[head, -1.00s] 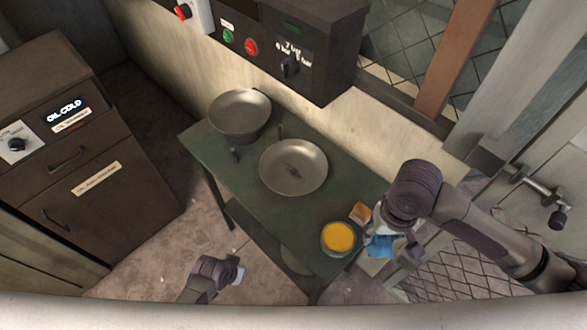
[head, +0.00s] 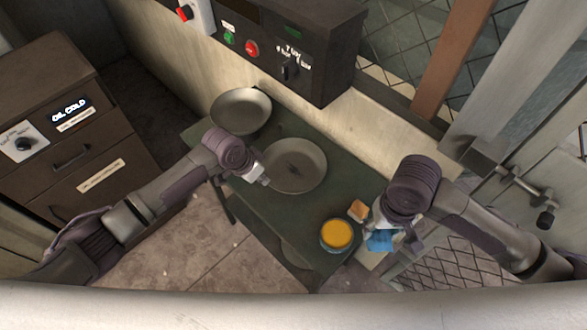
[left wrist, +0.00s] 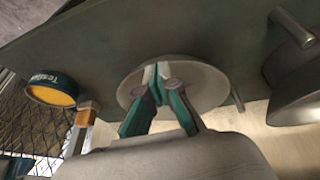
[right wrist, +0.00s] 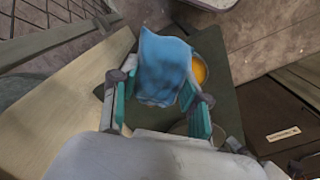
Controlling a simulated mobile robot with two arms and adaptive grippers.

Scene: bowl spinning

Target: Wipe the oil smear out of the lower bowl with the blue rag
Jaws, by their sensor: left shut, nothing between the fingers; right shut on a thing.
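The lower bowl (head: 312,165) is a wide, shallow metal bowl on the green table in the head view, with a dark smear (head: 292,168) on its inside. It also shows in the left wrist view (left wrist: 205,82), behind my fingers. My left gripper (head: 264,182) is shut and empty at this bowl's left side; whether it touches the rim I cannot tell. My right gripper (head: 386,229) is shut on the blue rag (head: 380,242) by the table's right end. The rag (right wrist: 162,62) hangs bunched between the fingers in the right wrist view.
A second metal bowl (head: 240,109) stands at the table's back left. A tin of yellow stuff (head: 337,235) and a small tan block (head: 357,210) are at the right end of the green table (head: 262,212), near my right gripper. A control box (head: 315,55) overhangs behind.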

